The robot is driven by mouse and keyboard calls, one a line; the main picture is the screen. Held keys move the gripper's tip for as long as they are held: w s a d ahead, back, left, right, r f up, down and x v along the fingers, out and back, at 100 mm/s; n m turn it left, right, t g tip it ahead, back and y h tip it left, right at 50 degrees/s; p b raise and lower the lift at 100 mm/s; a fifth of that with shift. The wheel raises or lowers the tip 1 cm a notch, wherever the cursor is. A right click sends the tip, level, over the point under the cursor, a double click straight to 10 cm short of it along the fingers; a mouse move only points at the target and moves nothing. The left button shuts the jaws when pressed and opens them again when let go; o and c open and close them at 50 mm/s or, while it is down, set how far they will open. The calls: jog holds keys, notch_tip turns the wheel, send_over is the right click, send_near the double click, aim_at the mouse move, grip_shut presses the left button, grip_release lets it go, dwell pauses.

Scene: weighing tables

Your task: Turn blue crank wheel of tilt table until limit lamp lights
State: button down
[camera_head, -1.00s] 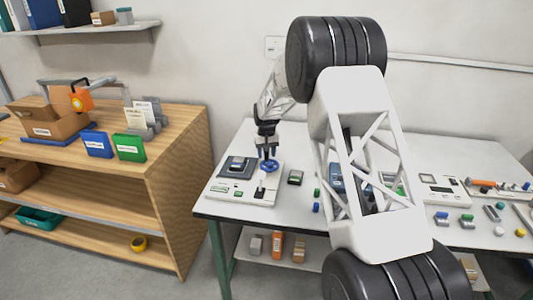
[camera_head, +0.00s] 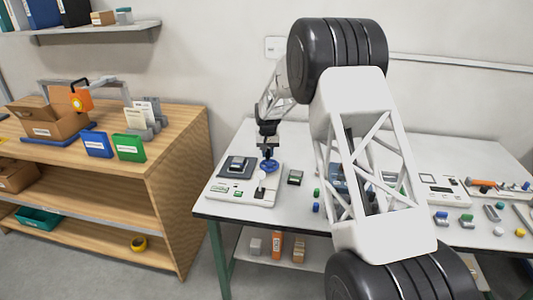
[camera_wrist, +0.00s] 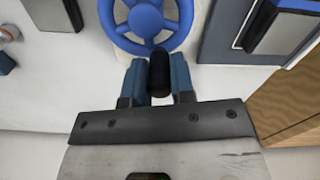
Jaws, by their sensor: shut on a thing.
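The blue crank wheel (camera_head: 269,166) is on the right part of the tilt table's white base (camera_head: 240,197). The same wheel (camera_wrist: 145,18) shows at the top of the wrist view, cut off by the edge. My gripper (camera_wrist: 159,76) has its blue fingers shut on a black crank handle (camera_wrist: 160,72) at the wheel's near rim. In the head view my gripper (camera_head: 268,152) is just above the wheel. The dark tilting plate (camera_head: 237,167) is left of the wheel, with a small device on it. I cannot make out a lit limit lamp.
A small dark green device (camera_head: 295,177) stands right of the base. Green and blue small pieces (camera_head: 316,208) lie farther right. A wooden shelf unit (camera_head: 178,190) with boxes stands left, apart from the white table. My arm hides the table's middle.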

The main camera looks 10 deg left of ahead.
jog(key=shift+w+d+m, duration=0.1)
jog(key=shift+d+m, duration=0.1)
jog(key=shift+m, duration=0.4)
jog(key=c, duration=1)
grip_release()
jog(key=shift+o, duration=0.2)
jog(key=shift+r, duration=3.9)
